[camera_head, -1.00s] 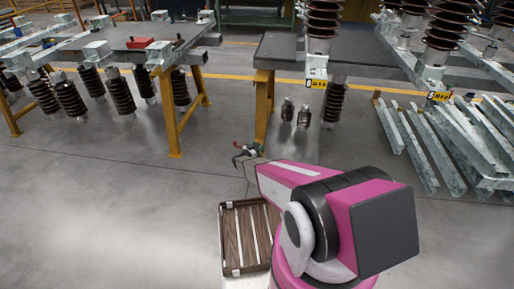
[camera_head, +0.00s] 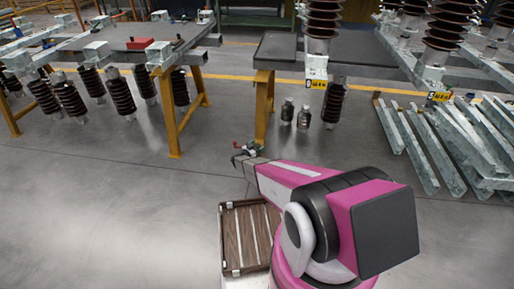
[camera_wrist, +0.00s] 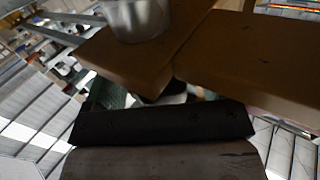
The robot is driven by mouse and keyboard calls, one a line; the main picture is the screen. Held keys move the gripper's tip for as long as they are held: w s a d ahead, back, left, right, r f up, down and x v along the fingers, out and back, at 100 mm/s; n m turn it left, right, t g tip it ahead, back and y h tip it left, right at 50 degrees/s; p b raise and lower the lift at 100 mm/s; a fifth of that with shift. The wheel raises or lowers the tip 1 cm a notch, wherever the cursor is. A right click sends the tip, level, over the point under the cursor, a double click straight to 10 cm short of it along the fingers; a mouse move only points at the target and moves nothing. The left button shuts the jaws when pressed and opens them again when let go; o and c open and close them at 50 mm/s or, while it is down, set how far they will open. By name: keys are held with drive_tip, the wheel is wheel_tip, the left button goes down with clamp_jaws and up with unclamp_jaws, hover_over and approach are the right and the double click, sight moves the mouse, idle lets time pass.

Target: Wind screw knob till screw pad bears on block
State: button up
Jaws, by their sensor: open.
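My gripper (camera_head: 244,157) is at the far end of my pink and white arm, small and dark in the head view. It is open, with small red and green parts showing beside it that I cannot name. In the wrist view, two brown slabs (camera_wrist: 255,55) lie close ahead. A silver, round-sided piece (camera_wrist: 138,18) stands on the left slab at the top edge. I cannot tell whether it is the screw knob or the pad. A dark bar (camera_wrist: 160,123) crosses the view below the slabs. The block and screw cannot be identified for sure.
A yellow-legged table (camera_head: 268,85) stands just beyond my gripper. Another table (camera_head: 130,55) is at the left, with dark insulators hanging below. Steel beams (camera_head: 430,145) lie on the right floor. A slatted wooden tray (camera_head: 228,235) is beside my arm. The left floor is clear.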

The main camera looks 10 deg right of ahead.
drive_tip(key=v, duration=1)
drive_tip(key=shift+s+a, duration=0.25)
drive_tip(key=shift+a, duration=0.05)
